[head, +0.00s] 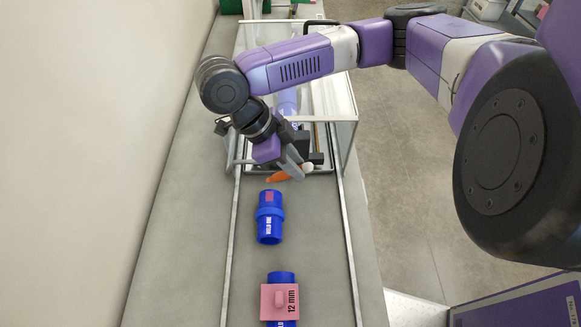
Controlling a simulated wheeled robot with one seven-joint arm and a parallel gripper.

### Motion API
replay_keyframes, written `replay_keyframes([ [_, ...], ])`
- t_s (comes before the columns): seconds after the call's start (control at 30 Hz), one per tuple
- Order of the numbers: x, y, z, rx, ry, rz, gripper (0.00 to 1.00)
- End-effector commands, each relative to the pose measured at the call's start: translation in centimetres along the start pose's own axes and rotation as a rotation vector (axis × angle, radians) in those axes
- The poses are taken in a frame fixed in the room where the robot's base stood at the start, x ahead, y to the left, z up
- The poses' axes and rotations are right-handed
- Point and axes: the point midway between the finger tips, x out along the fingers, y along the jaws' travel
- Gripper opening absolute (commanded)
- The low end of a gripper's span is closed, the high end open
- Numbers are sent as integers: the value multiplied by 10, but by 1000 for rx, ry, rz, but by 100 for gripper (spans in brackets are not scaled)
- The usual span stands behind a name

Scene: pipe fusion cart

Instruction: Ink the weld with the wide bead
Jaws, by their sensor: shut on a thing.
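My gripper (291,166) is shut on an orange marker-like tool (280,177) with a pale round end, held above the cart top. The tool's tip points left, just beyond the far end of a blue pipe piece (269,222). That pipe has a raised collar, a small reddish patch near its far end and lettering that seems to read "WELD ONE". A second blue pipe piece (281,276) lies nearer, partly cut off by the bottom edge. A pink gauge block (267,302) marked "12 mm" sits over it and hides its middle. I cannot tell bead widths from here.
A clear-walled case with a metal frame (345,128) stands behind the pipes, with my arm over it and another blue pipe inside. Two thin rails (350,240) flank the pipes. The grey top (180,250) is bare at left, beside a wall.

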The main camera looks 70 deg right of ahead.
Motion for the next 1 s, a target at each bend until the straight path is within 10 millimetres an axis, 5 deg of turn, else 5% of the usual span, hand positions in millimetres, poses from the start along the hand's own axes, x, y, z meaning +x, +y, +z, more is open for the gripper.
replay_keyframes([
  [1.0, 36, 0, 34, -1, 173, 1, 0],
])
